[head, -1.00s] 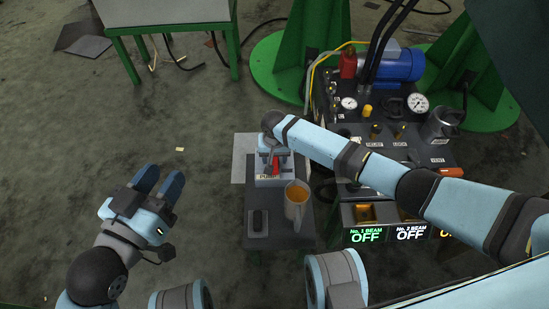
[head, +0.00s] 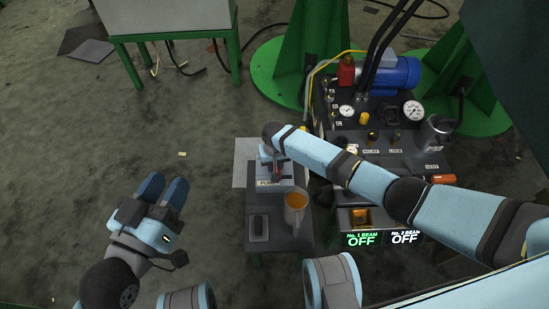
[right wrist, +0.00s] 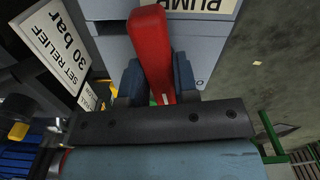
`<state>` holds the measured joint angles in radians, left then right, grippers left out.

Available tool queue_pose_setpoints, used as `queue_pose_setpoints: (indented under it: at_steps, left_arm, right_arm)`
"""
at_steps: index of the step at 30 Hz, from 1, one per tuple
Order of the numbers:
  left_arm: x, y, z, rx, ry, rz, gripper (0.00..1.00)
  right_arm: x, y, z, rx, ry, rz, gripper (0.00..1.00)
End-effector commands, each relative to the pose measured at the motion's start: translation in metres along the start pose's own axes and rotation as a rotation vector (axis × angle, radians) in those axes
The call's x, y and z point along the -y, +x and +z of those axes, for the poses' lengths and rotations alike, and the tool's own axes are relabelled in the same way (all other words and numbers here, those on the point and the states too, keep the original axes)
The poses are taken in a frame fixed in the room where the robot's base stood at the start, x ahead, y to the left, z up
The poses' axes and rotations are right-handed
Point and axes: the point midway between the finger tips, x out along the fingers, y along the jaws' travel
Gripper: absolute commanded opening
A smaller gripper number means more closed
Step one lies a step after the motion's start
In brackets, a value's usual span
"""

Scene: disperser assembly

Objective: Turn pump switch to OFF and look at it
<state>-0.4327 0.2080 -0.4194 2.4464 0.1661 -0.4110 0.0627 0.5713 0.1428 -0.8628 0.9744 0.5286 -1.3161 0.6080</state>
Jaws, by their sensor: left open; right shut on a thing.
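The pump switch is a grey box (head: 287,181) with a red handle, standing on a small dark table. In the right wrist view the box (right wrist: 110,40) carries a label reading "PUMP", and the red handle (right wrist: 150,45) lies between the fingers of my right gripper (right wrist: 158,82), which is shut on it. In the head view my right arm covers much of the switch. I cannot read the switch's position marks. My left gripper (head: 168,192) is open and empty, left of the small table and apart from it.
An orange-filled jug (head: 296,207) and a dark small block (head: 258,228) stand on the small table (head: 275,244) in front of the switch. The hydraulic unit with blue motor (head: 392,75) stands right. A sign (right wrist: 55,45) reads "SET RELIEF 30 bar".

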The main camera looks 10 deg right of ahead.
Motion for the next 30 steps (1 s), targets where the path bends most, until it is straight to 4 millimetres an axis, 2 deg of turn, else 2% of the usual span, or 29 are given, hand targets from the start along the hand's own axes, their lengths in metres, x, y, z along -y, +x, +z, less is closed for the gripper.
queue_pose_setpoints:
  at_steps: [1,4,16,30]
  left_arm:
    - [-0.004,-0.001,-0.020,-0.035,0.002,-0.004,0.43]
    - [-0.006,-0.002,-0.037,-0.100,0.007,-0.008,0.43]
    - [-0.012,-0.007,-0.070,-0.225,0.020,-0.012,0.43]
    - [0.000,-0.007,-0.049,-0.115,0.035,-0.056,0.43]
  right_arm:
    - [0.001,-0.008,0.002,0.006,-0.037,-0.001,0.04]
    - [0.001,-0.006,0.002,0.005,-0.130,0.000,0.04]
    - [0.000,-0.001,0.002,0.004,-0.509,-0.001,0.04]
    - [0.000,0.000,0.001,0.004,-0.955,-0.001,0.04]
